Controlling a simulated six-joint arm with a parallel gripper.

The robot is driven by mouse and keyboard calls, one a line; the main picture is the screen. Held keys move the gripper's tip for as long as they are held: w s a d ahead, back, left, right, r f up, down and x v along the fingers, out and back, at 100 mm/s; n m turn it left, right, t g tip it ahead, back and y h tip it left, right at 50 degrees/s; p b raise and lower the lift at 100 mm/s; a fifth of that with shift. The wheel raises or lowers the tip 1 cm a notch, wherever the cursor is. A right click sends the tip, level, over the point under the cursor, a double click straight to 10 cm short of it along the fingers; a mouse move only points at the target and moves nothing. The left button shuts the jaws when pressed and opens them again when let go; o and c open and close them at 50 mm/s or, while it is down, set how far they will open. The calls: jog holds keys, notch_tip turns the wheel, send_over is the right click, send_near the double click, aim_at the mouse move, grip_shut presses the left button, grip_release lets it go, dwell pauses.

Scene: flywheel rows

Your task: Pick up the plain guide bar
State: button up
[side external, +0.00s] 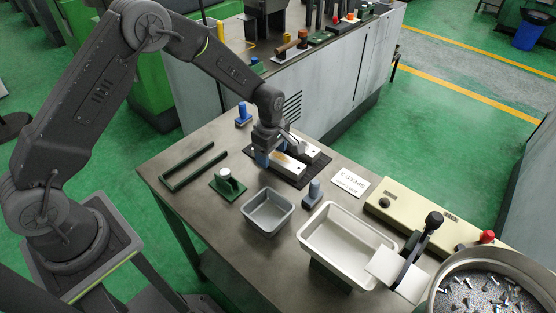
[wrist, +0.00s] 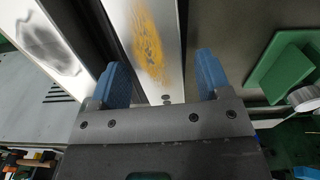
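Two pale metal guide bars lie side by side on a dark mat (side external: 316,171). The nearer bar (side external: 288,166) carries an orange-yellow patch; in the wrist view this patched bar (wrist: 146,40) runs between my fingers. The farther bar (side external: 306,151) shows no orange patch; in the wrist view it (wrist: 48,42) is at the left with a grey smear or reflection. My gripper (wrist: 164,72) is open, its blue fingers on either side of the patched bar's near end, with gaps visible. In the side view my gripper (side external: 268,154) is low over the mat and partly hides the bars.
A green rail frame (side external: 190,168) and a green block with a knob (side external: 228,184) lie left. A small grey tray (side external: 248,215), a blue-grey peg (side external: 314,193) and a larger white tray (side external: 308,240) stand in front.

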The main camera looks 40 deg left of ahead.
jog(key=c, duration=1.2)
jog(key=shift+c, duration=0.2)
jog(key=shift+r, duration=0.2)
